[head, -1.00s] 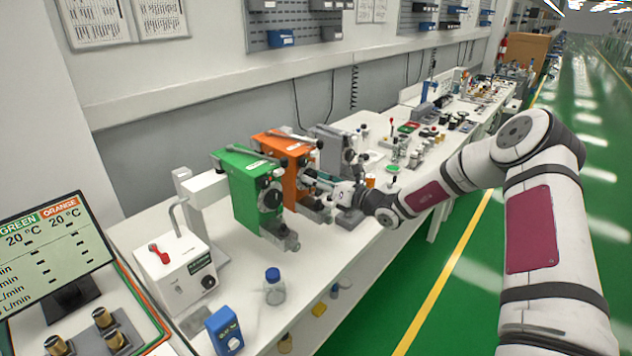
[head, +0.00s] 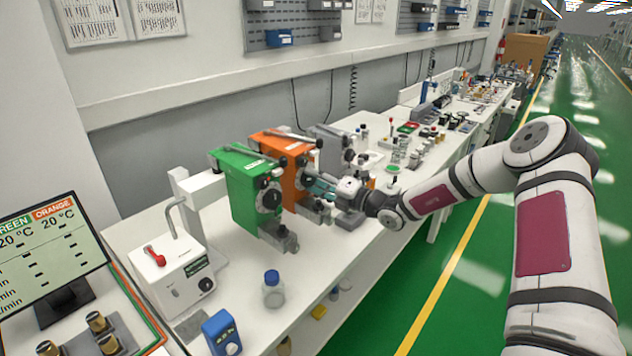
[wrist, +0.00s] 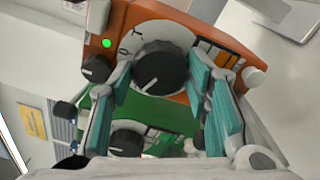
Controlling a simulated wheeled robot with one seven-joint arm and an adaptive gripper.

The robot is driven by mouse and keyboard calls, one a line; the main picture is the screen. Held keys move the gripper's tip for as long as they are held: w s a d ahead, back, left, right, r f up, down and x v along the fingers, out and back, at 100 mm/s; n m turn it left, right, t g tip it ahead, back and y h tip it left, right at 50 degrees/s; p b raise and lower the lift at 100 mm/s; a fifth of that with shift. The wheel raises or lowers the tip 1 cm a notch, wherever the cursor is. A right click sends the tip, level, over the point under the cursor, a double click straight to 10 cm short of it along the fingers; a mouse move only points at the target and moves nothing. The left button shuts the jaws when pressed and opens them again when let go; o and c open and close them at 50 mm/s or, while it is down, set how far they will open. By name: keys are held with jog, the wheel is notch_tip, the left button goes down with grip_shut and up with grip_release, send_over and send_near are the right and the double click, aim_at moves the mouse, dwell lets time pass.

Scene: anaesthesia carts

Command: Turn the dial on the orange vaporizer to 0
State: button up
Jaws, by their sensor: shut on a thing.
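The orange vaporizer (head: 283,147) stands upright on the bench, between a green vaporizer (head: 237,190) and a grey one (head: 333,146). In the wrist view its orange body (wrist: 190,97) fills the top middle. Its round black dial (wrist: 161,66) has a white pointer line, directed down and left, on a pale scale plate. My gripper (wrist: 159,78) has its teal fingers on either side of the dial, shut on it. In the head view my gripper (head: 318,186) reaches the vaporizer's front from the right and hides much of the dial. The exact scale reading is not legible.
A white box with a red switch (head: 172,265), a clear bottle with a blue cap (head: 273,290) and a blue device (head: 221,332) stand at the near end of the bench. A monitor (head: 45,255) is at left. Green floor is clear right of the bench.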

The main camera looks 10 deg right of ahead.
jog(key=shift+m, duration=0.4)
jog(key=o, duration=1.2)
